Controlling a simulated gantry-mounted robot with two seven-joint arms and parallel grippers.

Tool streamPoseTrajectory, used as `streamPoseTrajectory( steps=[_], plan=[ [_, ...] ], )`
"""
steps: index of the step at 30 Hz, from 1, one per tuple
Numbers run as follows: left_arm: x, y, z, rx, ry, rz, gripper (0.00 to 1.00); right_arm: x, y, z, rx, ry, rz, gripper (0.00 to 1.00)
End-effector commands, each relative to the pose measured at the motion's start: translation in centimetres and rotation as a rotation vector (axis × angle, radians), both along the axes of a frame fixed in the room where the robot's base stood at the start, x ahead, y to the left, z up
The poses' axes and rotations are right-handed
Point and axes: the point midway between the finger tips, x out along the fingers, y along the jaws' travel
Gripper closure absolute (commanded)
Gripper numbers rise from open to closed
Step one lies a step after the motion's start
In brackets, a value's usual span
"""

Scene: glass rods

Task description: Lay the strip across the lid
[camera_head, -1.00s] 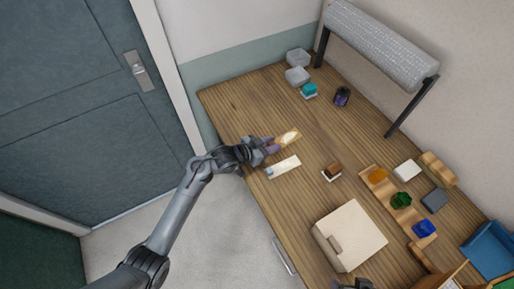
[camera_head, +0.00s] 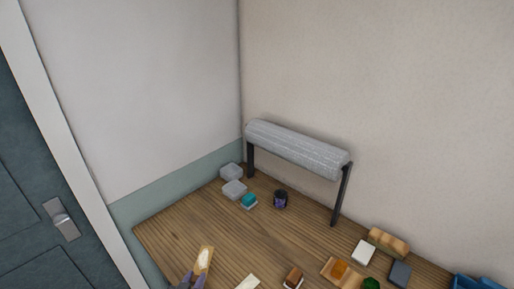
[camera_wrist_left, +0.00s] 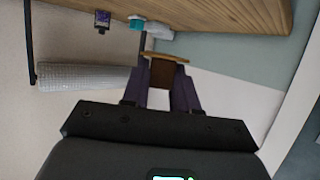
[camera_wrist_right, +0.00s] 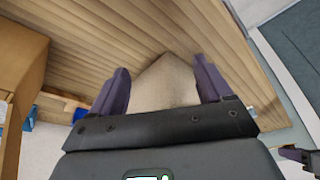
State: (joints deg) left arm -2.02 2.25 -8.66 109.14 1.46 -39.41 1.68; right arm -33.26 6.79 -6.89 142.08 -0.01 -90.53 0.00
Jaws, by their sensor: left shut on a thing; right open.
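My left gripper (camera_head: 187,283) is shut on a tan wooden-looking piece (camera_head: 204,261) with a pale patch. The piece shows as a brown block between the fingers in the left wrist view (camera_wrist_left: 162,73). A flat pale strip (camera_head: 247,282) lies on the table, right of the held piece, partly cut off by the lower edge. My right gripper (camera_wrist_right: 158,85) is open and empty. Below and between its fingers is a pale box-like thing (camera_wrist_right: 166,88), out of the head view. I cannot tell whether it is the lid.
A brown-and-white block (camera_head: 293,278) stands right of the strip. Several coloured pieces lie at the right. The table's middle is clear.

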Motion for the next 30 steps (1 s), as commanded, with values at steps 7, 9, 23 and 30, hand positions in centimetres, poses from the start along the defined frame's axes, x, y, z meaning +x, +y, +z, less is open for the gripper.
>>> streamPoseTrajectory(
  steps=[7,9,23,30],
  plan=[
    [-3.5,3.0,2.2,0.001,0.001,0.119,1.00,0.0,0.1,2.0,0.002,0.005,-0.002,0.21],
    [-4.0,3.0,3.2,0.002,0.000,0.118,1.00,0.0,0.1,3.3,0.003,0.004,-0.002,0.21],
    [-9.1,2.9,11.3,0.001,0.001,0.117,1.00,0.0,-0.1,13.7,-0.002,-0.002,0.001,0.21],
    [-10.8,2.9,13.8,0.001,0.000,0.117,1.00,0.0,-0.2,16.6,-0.006,-0.002,0.004,0.21]
  ],
)
